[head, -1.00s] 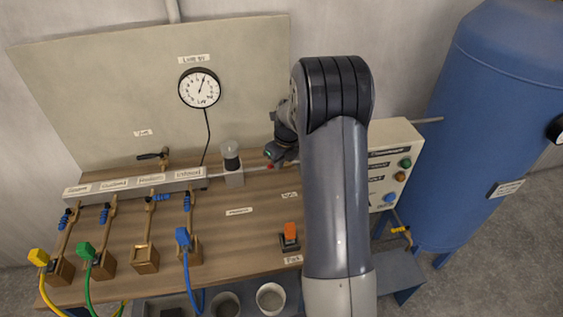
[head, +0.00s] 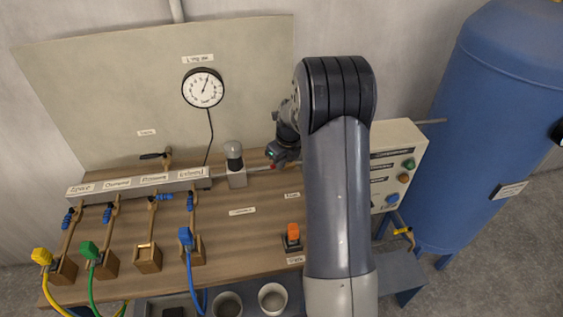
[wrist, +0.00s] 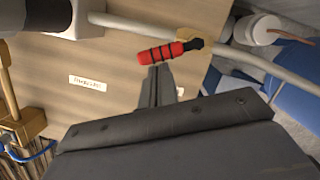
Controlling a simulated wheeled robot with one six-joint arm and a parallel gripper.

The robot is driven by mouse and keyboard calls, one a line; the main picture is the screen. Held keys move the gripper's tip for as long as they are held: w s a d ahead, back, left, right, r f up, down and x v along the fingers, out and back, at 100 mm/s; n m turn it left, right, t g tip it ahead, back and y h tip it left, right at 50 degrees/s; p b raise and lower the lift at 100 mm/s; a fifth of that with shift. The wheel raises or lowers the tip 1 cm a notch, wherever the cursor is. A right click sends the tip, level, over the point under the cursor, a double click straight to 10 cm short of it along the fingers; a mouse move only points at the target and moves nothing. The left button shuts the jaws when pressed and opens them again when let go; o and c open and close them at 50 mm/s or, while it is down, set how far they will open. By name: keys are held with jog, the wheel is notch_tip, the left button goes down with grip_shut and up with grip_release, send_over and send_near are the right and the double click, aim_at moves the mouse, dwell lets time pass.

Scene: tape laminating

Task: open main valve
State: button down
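Touching cannot be told, and no part of the handle shows between the fingers. No readable label shows which valve is the main one.
A pressure gauge (head: 203,88) hangs on the backboard. A black lever valve (head: 155,156) sits on the manifold (head: 140,182). A button box (head: 399,165), a blue tank (head: 490,130) and a yellow-handled valve (head: 403,231) are at right. An orange switch (head: 292,232) stands on the board.

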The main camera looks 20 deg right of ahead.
jog(key=shift+w+a, duration=0.65)
jog(key=shift+w, duration=0.45)
dwell(0.5)
